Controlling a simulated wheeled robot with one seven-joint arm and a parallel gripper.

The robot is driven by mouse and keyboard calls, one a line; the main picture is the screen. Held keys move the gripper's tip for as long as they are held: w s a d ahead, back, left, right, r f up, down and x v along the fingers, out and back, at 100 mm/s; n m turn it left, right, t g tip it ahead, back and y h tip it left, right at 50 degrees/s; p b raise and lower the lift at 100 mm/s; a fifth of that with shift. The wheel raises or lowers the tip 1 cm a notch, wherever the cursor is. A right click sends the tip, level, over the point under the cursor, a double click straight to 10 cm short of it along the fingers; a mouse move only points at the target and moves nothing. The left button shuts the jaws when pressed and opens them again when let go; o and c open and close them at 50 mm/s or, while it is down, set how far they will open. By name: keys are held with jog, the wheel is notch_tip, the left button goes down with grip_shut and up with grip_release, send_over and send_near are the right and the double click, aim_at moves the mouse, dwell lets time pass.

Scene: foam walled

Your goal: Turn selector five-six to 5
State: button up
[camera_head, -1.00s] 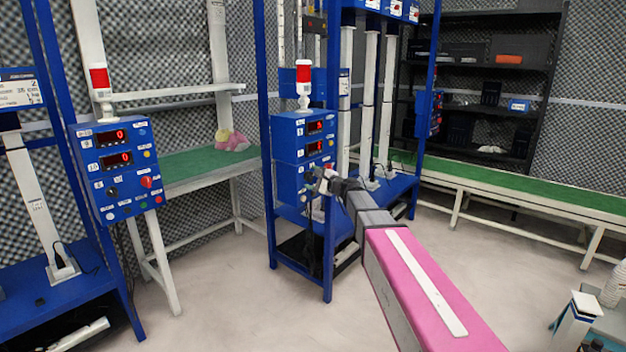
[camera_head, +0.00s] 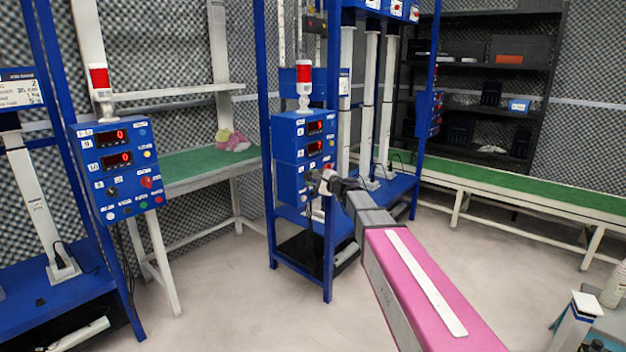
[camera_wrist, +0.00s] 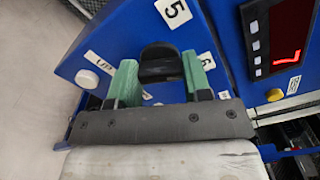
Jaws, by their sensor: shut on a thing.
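In the wrist view, the black selector knob (camera_wrist: 160,62) stands on the blue panel between my gripper's (camera_wrist: 159,68) two green fingers. The gripper is shut on it. The label 5 (camera_wrist: 173,12) is above the knob and the label 6 (camera_wrist: 207,60) is to its right, partly behind the right finger. I cannot tell exactly which label the knob points to. In the head view, my gripper (camera_head: 322,182) reaches the right side of the middle blue control box (camera_head: 287,150), and it hides the knob there.
A red-lit display (camera_wrist: 285,38) is right of the knob in the wrist view. A white button (camera_wrist: 87,79) and a yellow button (camera_wrist: 274,95) are nearby. Another control box (camera_head: 118,170) stands at left in the head view. The floor (camera_head: 220,290) between the stands is clear.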

jog(key=n, duration=1)
jog(key=shift+f+n, duration=0.15)
jog(key=shift+n, duration=0.15)
dwell(0.5)
jog(key=o, duration=0.9)
jog(key=v, duration=1.1)
